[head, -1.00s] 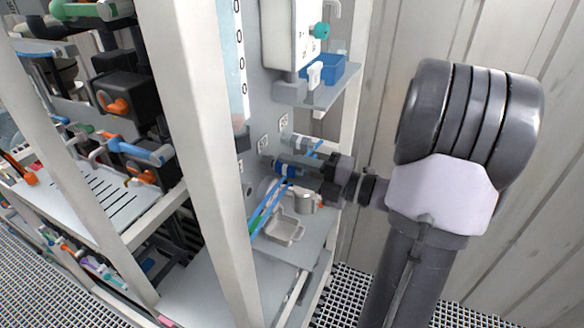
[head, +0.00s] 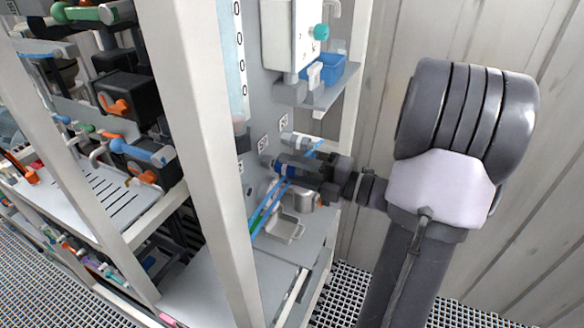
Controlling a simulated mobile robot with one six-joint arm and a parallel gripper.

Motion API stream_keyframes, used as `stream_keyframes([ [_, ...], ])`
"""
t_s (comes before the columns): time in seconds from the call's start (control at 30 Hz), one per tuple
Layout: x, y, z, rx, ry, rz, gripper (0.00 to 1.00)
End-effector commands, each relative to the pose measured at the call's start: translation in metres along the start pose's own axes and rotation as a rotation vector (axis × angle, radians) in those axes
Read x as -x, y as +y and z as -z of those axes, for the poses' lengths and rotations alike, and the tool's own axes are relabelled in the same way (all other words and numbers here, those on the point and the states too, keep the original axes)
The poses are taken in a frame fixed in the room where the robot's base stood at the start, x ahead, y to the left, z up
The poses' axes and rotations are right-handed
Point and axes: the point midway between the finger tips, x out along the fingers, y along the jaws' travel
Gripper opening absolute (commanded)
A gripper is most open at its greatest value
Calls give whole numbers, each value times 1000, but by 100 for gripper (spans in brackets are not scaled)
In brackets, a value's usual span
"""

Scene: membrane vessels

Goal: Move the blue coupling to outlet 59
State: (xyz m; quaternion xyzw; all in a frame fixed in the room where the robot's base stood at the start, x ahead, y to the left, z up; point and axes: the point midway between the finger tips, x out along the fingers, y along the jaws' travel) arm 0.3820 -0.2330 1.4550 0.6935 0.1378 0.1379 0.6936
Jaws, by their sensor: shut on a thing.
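The blue coupling (head: 279,168) is a short blue ring close to the grey panel, partly hidden by the fingers. My gripper (head: 292,168) comes in from the right and is shut on it. An outlet stub (head: 266,161) is just left of the coupling; I cannot tell whether they touch. Above it is a second grey outlet stub (head: 299,140). Two small label plates stand above these stubs, a left one (head: 263,143) and a right one (head: 284,121). Their numbers are turned and too small to read surely, so I cannot tell which is 59.
Blue hoses (head: 272,211) slant down past the gripper. A metal tray (head: 284,229) and a steel cup (head: 304,196) sit below on the shelf. A blue bin (head: 327,69) is on a bracket above. A white upright post (head: 196,150) stands left.

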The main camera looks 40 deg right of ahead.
Motion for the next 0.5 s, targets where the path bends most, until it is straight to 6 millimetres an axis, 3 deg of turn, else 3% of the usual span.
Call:
stream_keyframes([
  [0.5, -10, 1, 0, 0, 0, 0, 0],
])
